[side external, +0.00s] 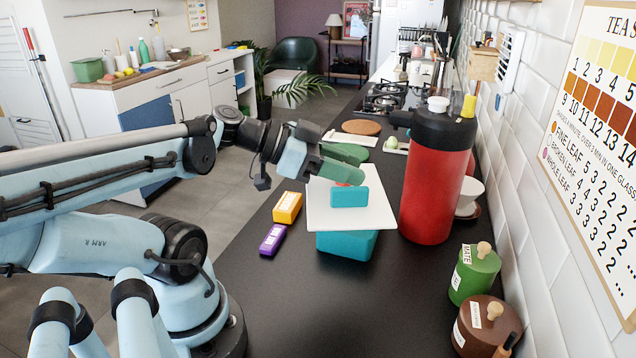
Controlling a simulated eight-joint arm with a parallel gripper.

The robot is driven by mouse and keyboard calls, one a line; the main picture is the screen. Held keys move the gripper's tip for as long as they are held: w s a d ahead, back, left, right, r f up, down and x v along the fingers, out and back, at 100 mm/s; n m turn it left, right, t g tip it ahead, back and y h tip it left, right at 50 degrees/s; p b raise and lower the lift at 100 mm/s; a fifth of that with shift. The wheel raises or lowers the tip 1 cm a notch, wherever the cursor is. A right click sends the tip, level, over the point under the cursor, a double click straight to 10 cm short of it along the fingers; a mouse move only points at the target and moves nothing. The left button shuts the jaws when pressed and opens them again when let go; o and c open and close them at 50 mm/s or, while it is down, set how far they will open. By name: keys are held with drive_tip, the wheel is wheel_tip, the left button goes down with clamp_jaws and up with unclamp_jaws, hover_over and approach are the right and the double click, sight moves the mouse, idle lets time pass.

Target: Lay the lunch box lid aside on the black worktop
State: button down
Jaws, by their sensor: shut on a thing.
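The lunch box lid (378,216) is a white square plate with a teal upright handle on top. My gripper (350,182) reaches in from the left and is shut on the lid's handle. The fingers are green with a red part near the tips, and the handle hides part of them. The teal lunch box (346,246) stands on the black worktop (330,310) directly below the lid in the picture. The lid hides the box's top, and I cannot tell whether the two touch.
A red flask (436,185) with a black top stands close right of the lid. Yellow (287,207) and purple (272,239) packs lie left of the box. Green (474,272) and brown (487,326) canisters stand front right. The front worktop is clear.

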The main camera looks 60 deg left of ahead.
sight(324, 194)
drive_tip(key=s+r+m+g+h, duration=0.1)
drive_tip(key=r, duration=0.1)
drive_tip(key=s+d+r+m+g+h, duration=0.1)
drive_tip(key=s+r+m+h, duration=0.1)
drive_tip(key=s+r+m+g+h, duration=0.1)
drive_tip(key=r+m, duration=0.1)
drive_tip(key=shift+s+d+r+g+h, duration=0.25)
drive_tip(key=shift+r+g+h, duration=0.05)
drive_tip(key=shift+h, duration=0.1)
wheel_tip(324, 194, down, 14)
drive_tip(key=shift+r, duration=0.2)
drive_tip(key=shift+w, duration=0.1)
drive_tip(key=w+a, duration=1.2)
drive_tip(key=w, duration=0.2)
wheel_tip(324, 194, down, 7)
drive_tip(key=w, duration=0.1)
drive_tip(key=shift+a+r, duration=0.2)
drive_tip(key=shift+a, duration=0.25)
drive_tip(key=c, duration=0.7)
unclamp_jaws()
drive_tip(key=shift+c, duration=0.2)
